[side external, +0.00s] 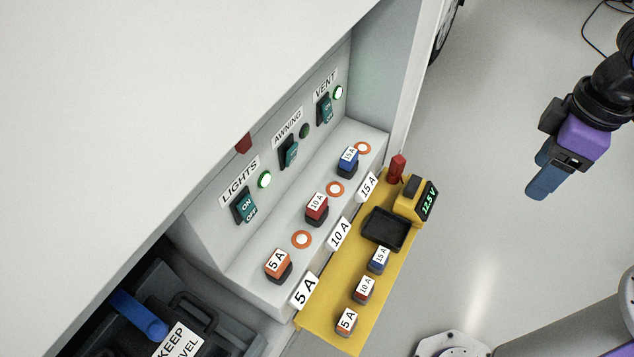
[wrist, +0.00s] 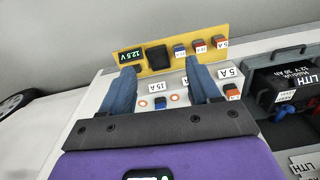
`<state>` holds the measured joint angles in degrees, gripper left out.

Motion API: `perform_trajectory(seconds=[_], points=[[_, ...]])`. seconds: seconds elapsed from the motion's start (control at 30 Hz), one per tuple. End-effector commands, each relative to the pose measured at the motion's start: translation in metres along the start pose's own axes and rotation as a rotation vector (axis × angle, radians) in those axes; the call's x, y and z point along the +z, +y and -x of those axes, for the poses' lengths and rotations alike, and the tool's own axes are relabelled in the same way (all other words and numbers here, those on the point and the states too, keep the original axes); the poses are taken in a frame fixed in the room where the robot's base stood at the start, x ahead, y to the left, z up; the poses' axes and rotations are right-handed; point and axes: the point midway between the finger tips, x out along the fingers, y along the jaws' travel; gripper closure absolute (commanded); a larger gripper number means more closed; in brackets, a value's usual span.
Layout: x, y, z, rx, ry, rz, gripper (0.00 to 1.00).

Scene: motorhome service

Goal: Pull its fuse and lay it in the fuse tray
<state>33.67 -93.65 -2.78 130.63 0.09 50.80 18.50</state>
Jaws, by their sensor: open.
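Three seated fuses stand on the grey ledge: an orange 5 A fuse (side external: 278,267), a red 10 A fuse (side external: 316,208) and a blue 15 A fuse (side external: 348,161). Each has an orange-ringed white disc beside it. Above are the LIGHTS switch (side external: 244,205), AWNING switch (side external: 289,152) and VENT switch (side external: 325,108). The LIGHTS and VENT lamps glow green; the AWNING lamp (side external: 304,131) is dark. The black fuse tray (side external: 384,229) on the yellow shelf looks empty. My gripper (side external: 541,180) is open and empty, well right of the shelf. The wrist view shows its blue fingers apart.
The yellow shelf (side external: 325,335) also holds spare blue 15 A (side external: 379,260), red 10 A (side external: 363,290) and orange 5 A (side external: 346,321) fuses, a 12.5 V meter (side external: 428,201) and a red piece (side external: 397,168). A battery bay lies lower left. Open floor lies right.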

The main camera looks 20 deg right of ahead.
Motion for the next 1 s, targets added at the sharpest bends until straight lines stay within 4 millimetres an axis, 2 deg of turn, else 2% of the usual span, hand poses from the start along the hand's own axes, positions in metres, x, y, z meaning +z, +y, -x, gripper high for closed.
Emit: perform_trajectory(seconds=[0.03,0.1,0.27,0.5,0.8,1.0], points=[[-0.021,-0.005,-0.004,0.002,-0.004,-0.060,0.38],[-0.048,-0.010,-0.009,0.003,-0.005,-0.154,0.38],[-0.107,-0.024,-0.024,0.006,-0.009,-0.368,0.38],[-0.189,-0.044,-0.059,0.011,-0.011,-0.690,0.38],[-0.270,-0.071,-0.117,0.018,-0.013,-1.093,0.38],[-0.305,-0.085,-0.159,0.023,-0.014,-1.339,0.38]])
